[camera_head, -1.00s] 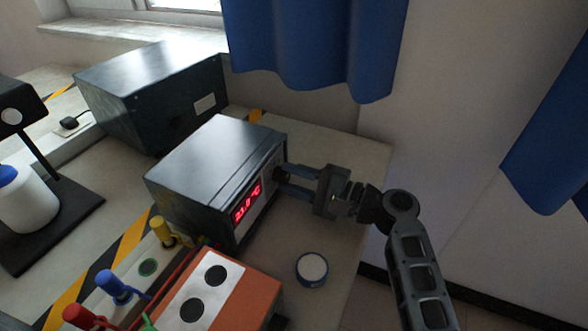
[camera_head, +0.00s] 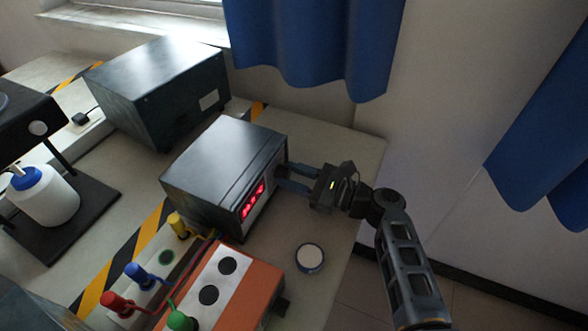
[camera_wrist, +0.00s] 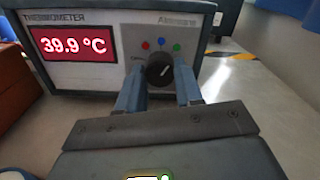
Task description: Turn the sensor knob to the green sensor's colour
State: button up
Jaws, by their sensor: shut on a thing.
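The thermometer box (camera_head: 222,165) stands on the table, its red display (camera_wrist: 75,45) reading 39.9 °C in the wrist view. Its black sensor knob (camera_wrist: 159,70) sits below red, blue and green dots (camera_wrist: 177,48). The knob's white mark points up and right, roughly toward the green dot. My gripper (camera_wrist: 160,88) is shut on the knob, one finger on each side; the head view shows my gripper (camera_head: 284,177) at the box's front. The green sensor (camera_head: 180,320) stands at the orange block's near end; its lower part is hidden.
The orange block (camera_head: 262,292) has black holes in a white top. A rack holds red (camera_head: 115,303), blue (camera_head: 135,272) and yellow (camera_head: 178,222) sensors; its green-marked place (camera_head: 166,257) is empty. A round white-topped object (camera_head: 310,257) lies near my gripper. Another dark box (camera_head: 158,80) stands behind.

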jog(key=shift+m+p, duration=0.45)
jog(key=shift+m, duration=0.45)
jog(key=shift+f, duration=0.1)
jog(key=o, duration=1)
jog(key=shift+o, duration=0.2)
jog(key=v, duration=0.7)
jog(key=shift+s+d+b, duration=0.1)
jog(key=shift+d+b, duration=0.2)
jog(key=shift+d, duration=0.1)
